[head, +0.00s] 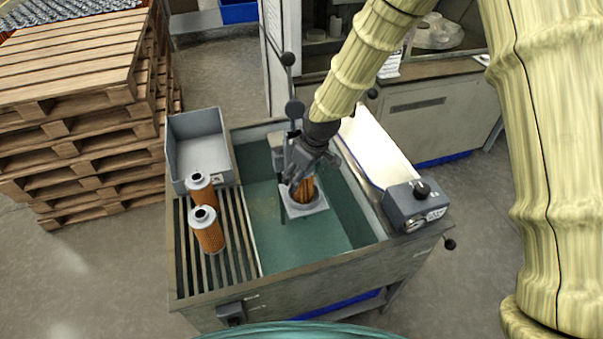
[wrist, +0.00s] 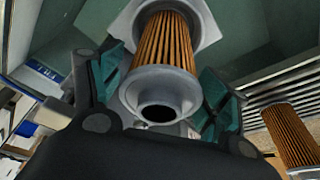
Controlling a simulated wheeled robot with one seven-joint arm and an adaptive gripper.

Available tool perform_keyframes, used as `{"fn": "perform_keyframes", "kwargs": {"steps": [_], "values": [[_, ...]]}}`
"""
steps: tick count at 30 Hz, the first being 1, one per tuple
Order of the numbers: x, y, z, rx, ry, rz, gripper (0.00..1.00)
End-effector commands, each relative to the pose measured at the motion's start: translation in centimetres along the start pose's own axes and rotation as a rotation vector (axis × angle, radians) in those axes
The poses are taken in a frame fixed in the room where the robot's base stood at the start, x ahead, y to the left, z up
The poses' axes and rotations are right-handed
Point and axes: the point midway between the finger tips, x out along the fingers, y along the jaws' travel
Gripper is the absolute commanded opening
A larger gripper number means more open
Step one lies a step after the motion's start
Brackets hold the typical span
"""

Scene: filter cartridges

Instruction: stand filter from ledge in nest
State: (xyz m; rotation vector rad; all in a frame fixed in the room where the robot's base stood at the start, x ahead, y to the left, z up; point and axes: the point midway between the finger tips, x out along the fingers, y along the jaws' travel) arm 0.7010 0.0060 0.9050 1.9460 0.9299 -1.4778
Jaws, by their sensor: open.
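An orange pleated filter (head: 304,190) stands upright in the grey square nest (head: 306,210) in the green basin, under my gripper (head: 306,162). In the wrist view this filter (wrist: 166,50) has its grey end cap towards me, and the pale nest plate (wrist: 208,30) shows around its far end. My gripper (wrist: 160,95) is open, with one green-padded finger on each side of the filter and gaps visible beside the cap. Two more filters, a front one (head: 209,232) and a back one (head: 202,193), stand on the slatted ledge (head: 247,240) at left.
A grey open bin (head: 199,125) stands behind the ledge filters. A grey box with a black knob (head: 416,206) sits on the basin's right rim. The basin floor (head: 300,238) in front of the nest is clear. Stacked pallets (head: 75,110) stand at far left.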

Motion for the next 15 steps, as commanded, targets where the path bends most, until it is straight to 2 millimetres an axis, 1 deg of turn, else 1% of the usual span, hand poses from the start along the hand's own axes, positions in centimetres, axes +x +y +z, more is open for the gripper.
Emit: {"fn": "perform_keyframes", "kwargs": {"steps": [1,5,15], "values": [[-0.5,0.0,-0.2,0.000,0.001,0.001,0.76],[-1.4,0.1,-0.2,0.000,0.003,0.001,0.76],[-6.0,0.1,-0.2,0.001,0.004,0.002,0.76]]}}
